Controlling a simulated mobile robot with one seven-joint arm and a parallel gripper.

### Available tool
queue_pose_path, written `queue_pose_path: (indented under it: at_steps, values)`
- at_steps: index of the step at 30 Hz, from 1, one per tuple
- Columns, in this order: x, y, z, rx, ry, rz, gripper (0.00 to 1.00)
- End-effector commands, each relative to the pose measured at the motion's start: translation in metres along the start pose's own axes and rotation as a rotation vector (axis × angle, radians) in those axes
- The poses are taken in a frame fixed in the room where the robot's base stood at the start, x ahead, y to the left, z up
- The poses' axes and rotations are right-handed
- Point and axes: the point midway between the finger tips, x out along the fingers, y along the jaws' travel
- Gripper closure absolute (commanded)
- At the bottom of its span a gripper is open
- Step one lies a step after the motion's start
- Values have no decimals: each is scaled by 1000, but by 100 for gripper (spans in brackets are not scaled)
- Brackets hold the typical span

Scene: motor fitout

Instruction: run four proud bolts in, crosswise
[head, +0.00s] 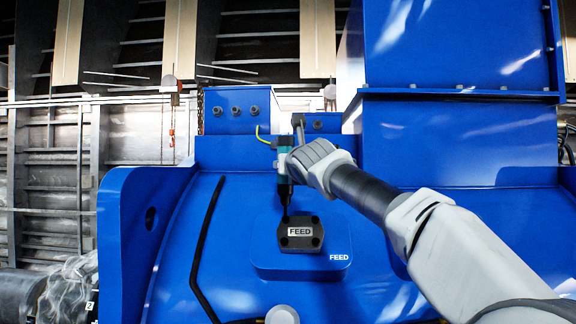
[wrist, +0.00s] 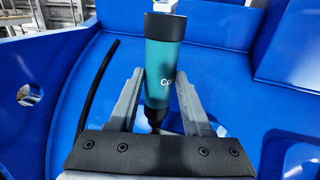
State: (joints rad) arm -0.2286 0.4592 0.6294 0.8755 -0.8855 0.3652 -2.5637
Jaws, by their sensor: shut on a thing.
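My gripper (head: 292,163) is shut on a teal and black power driver (head: 283,166), held upright with its bit pointing down. The driver also shows between the two fingers of my gripper (wrist: 160,80) in the wrist view (wrist: 165,65). A dark cover plate (head: 300,243) marked FEED sits on a raised blue pad (head: 272,262) below. The driver's bit comes down at the plate's far left corner; I cannot tell whether it touches a bolt there. Dark bolt heads show at the other corners, small; how far they stand out is unclear.
A black cable or hose (head: 208,235) runs down the blue housing to the left. A blue side flange (head: 130,215) with a hole stands at the left, and a tall blue box (head: 455,140) rises at the right.

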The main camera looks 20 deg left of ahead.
Motion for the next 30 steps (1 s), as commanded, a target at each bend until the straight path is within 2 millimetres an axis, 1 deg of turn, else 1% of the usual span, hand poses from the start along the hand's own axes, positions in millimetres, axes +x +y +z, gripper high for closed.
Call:
queue_pose_path:
  at_steps: [8, 10, 15, 19, 26, 30]
  values:
    - [0, 0, 27, -1, -1, 0, 100]
    - [1, 0, 29, 1, -4, 0, 100]
    - [0, 0, 42, 2, -4, 0, 100]
    - [0, 0, 46, 0, -4, 0, 100]
    - [0, 0, 46, -1, -4, 0, 100]
    - [-5, 3, 50, -2, -5, 0, 100]
